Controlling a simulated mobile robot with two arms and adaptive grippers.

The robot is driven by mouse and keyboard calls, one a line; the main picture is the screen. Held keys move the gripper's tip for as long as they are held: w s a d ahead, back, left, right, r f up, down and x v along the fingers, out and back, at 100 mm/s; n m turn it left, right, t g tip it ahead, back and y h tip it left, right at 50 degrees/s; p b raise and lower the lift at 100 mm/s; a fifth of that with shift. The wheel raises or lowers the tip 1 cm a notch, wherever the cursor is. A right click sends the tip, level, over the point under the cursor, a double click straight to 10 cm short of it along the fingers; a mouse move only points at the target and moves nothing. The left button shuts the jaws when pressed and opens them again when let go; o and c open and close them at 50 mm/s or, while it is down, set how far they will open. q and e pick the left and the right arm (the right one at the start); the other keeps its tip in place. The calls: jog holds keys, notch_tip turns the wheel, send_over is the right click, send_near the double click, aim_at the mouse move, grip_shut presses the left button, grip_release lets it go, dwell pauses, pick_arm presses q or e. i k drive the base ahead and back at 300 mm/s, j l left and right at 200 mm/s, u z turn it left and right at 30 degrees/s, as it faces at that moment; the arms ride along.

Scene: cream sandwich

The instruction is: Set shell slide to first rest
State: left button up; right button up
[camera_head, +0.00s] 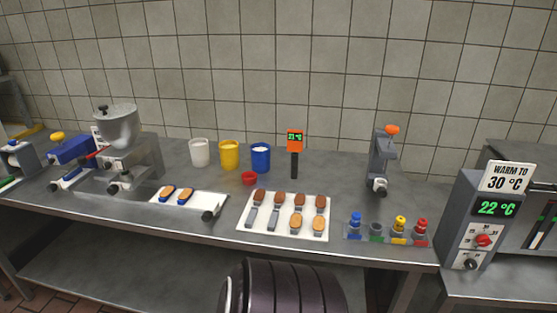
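A white plate (215,199) lies on the metal counter left of centre. Two brown oval shells (175,193) sit on it, with blue parts around them. A grey cylindrical knob (212,213) is at its front right corner. This may be the shell slide, but I cannot tell for sure, nor can I make out any rest marks. A larger white tray (243,233) right of it holds several brown shells, some on grey spatula-like pieces. Neither of my grippers shows. A dark ribbed part, likely mine, fills the bottom centre.
A grey hopper machine (117,128) stands at the left beside a blue device (70,150). White (199,153), yellow (229,155) and blue (261,158) cups stand behind. A thermometer (295,140), an orange-topped stand (381,160), coloured bottles (400,226) and a 22 °C warmer (470,228) are rightward.

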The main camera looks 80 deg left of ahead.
aim_at(212, 203)
jog(key=u, duration=3.5)
